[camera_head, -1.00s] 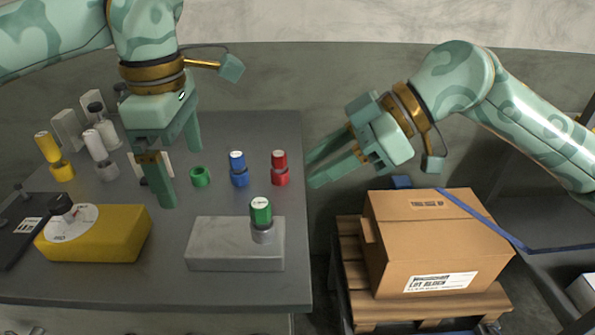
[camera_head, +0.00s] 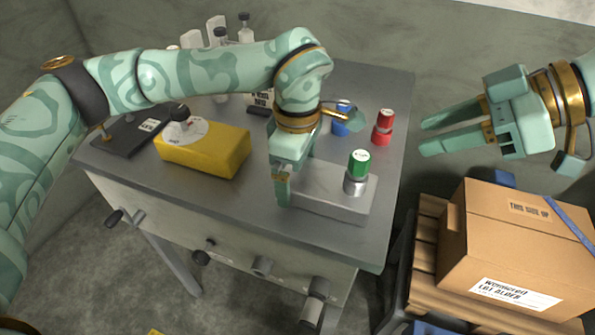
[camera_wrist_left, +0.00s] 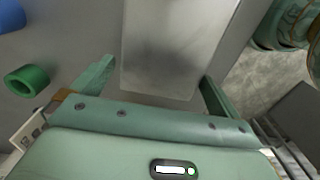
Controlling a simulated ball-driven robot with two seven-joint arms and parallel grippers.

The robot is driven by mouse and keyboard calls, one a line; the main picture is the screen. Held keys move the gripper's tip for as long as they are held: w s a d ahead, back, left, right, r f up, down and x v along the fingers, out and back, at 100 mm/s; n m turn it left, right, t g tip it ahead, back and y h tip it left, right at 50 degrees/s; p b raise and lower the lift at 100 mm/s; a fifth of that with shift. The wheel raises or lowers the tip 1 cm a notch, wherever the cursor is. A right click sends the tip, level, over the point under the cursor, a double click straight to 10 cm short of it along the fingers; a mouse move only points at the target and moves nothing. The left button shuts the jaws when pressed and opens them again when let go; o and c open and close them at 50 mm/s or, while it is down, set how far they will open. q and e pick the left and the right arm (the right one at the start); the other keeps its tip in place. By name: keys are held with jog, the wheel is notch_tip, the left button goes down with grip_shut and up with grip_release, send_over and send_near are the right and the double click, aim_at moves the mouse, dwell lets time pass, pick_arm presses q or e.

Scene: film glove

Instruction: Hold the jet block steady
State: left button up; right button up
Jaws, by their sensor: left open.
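The jet block is a grey rectangular block (camera_head: 330,199) on the bench, with a green-capped jet (camera_head: 358,165) standing upright on its right part. My left gripper (camera_head: 293,178) is low at the block's left end. In the left wrist view the block (camera_wrist_left: 178,45) lies between its two open fingers (camera_wrist_left: 157,84), with gaps visible at both sides. In the head view its far finger is partly hidden by the hand. My right gripper (camera_head: 424,136) is open and empty in the air, right of the bench.
A yellow block (camera_head: 215,155) sits left of my left gripper. A green ring (camera_wrist_left: 27,80) shows in the left wrist view. A cardboard box (camera_head: 500,240) stands right of the bench.

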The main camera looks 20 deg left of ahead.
pick_arm(q)
jog(key=shift+f, duration=0.6)
jog(key=c, duration=1.3)
